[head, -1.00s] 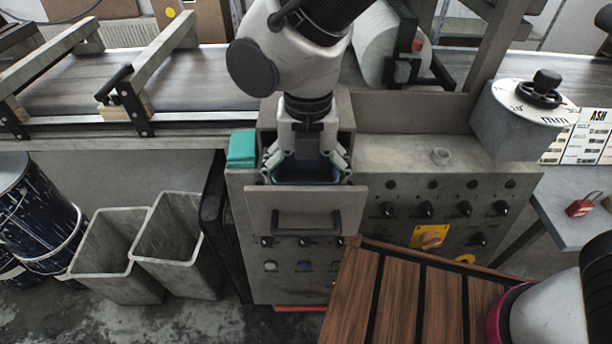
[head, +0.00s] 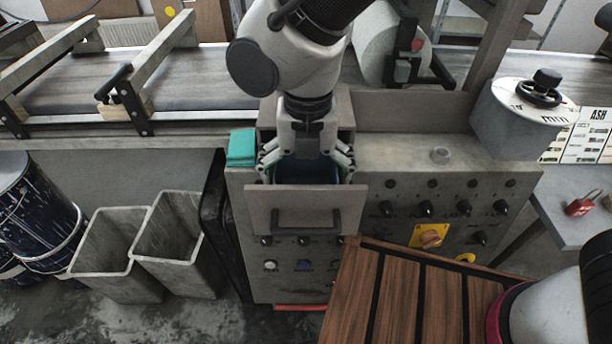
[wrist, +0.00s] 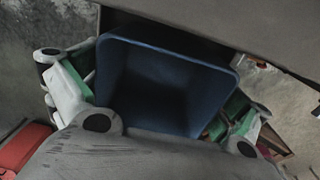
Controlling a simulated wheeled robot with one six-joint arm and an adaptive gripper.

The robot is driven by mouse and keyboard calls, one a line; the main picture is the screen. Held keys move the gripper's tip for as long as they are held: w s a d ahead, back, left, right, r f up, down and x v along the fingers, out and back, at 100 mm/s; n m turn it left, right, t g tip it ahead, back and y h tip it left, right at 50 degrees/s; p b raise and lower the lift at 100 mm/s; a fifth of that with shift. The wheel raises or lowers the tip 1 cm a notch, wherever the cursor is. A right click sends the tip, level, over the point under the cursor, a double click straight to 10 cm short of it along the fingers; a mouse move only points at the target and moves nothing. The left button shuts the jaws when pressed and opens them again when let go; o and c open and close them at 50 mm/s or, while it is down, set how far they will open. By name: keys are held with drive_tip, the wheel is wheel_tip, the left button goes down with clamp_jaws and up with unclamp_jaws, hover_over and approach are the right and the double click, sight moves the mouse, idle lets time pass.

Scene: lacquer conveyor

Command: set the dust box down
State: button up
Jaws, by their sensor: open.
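The dust box (head: 308,171) is a blue open-topped box. It sits behind the front panel of the pulled-out drawer (head: 262,210) in the grey control cabinet, and its lower part is hidden. In the wrist view the dust box (wrist: 160,82) looks empty and dark inside. My gripper (head: 307,163) is over the box, pointing down, with one green-padded finger on each side. The jaws are open, with a visible gap beside the box at the left finger in the wrist view. What the box rests on is hidden.
A teal block (head: 242,148) lies on the cabinet top (head: 400,150), left of my gripper. Two grey bins (head: 110,255) and dark drums (head: 35,215) stand on the floor at left. The conveyor (head: 190,80) runs behind. A side table (head: 575,228) holds a red padlock (head: 580,206).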

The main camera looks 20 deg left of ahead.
wheel_tip(320, 180, up, 11)
drive_tip(key=shift+r, duration=0.2)
drive_tip(key=shift+w+d, duration=0.15)
drive_tip(key=shift+d, duration=0.05)
drive_tip(key=w+d+r+m, duration=0.2)
drive_tip(key=w+d+m, duration=0.3)
drive_tip(key=d+m, duration=0.15)
drive_tip(key=w+d+r+m+t+y, duration=0.1)
drive_tip(key=w+d+m, duration=0.35)
drive_tip(key=d, duration=0.35)
drive_tip(key=w+d+r+m, duration=0.2)
drive_tip(key=w+d+m, duration=0.2)
drive_tip(key=d+m, duration=0.3)
drive_tip(key=s+d+m+t, duration=0.1)
drive_tip(key=s+d+m, duration=0.2)
drive_tip(key=d+m, duration=0.7)
drive_tip(key=s+d+m+t+h, duration=0.1)
drive_tip(key=s+d+m, duration=0.3)
drive_tip(key=d+m, duration=0.7)
drive_tip(key=d+t, duration=0.1)
drive_tip(key=d, duration=0.4)
drive_tip(key=shift+s+d+f+m, duration=0.25)
drive_tip(key=shift+s+m, duration=0.05)
drive_tip(key=shift+a, duration=0.1)
